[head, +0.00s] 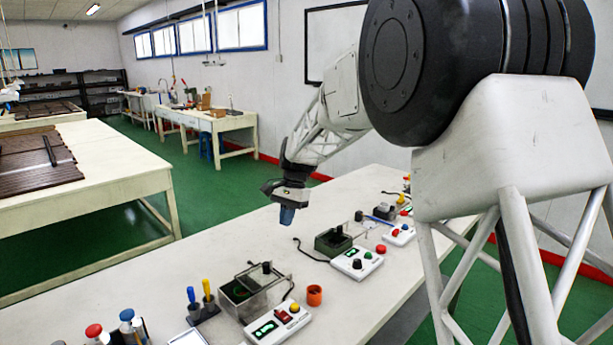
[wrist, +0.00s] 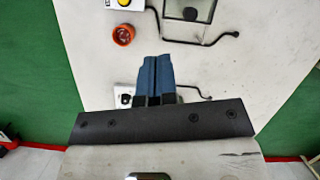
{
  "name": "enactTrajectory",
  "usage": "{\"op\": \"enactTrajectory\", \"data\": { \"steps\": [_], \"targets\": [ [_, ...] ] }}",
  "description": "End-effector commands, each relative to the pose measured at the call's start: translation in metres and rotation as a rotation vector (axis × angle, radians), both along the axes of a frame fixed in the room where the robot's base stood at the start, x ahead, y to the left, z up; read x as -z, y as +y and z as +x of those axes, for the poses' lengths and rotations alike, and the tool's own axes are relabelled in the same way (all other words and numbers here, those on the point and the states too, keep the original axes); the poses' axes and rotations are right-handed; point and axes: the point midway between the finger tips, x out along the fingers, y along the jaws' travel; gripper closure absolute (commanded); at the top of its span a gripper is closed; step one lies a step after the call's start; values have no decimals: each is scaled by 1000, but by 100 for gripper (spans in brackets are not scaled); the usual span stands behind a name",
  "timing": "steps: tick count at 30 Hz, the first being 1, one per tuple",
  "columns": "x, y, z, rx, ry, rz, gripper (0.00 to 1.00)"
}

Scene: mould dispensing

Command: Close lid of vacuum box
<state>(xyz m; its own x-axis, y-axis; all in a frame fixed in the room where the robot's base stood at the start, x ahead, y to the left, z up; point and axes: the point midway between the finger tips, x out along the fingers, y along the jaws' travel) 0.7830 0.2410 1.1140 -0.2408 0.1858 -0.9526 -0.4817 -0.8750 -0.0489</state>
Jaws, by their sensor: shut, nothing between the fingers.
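The nearer vacuum box (head: 236,291) has a clear lid (head: 270,292) that looks tilted, and I can see into the box. A clear lid panel with a dark round knob (wrist: 190,13) is cut off by the top edge of the wrist view. The farther box (head: 333,243) stands beyond; its lid position is hard to tell. My gripper (head: 286,215) hangs above the table, apart from both boxes. Its blue fingers (wrist: 154,80) are together and empty, hiding part of what lies below.
A second control unit (head: 358,263) is by the farther box. Blue and yellow-handled tools (head: 208,298) stand left of the nearer box. Black cables lie on the table.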

Motion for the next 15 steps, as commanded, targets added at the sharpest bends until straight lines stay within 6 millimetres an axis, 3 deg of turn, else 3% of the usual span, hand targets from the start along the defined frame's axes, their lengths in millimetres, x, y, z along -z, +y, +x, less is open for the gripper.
{"op": "enactTrajectory", "data": {
  "steps": [3, 15],
  "targets": [
    [-18, -22, -24, -20, -36, 0, 100],
    [-57, -87, -108, -102, -148, -14, 100]
  ]
}}
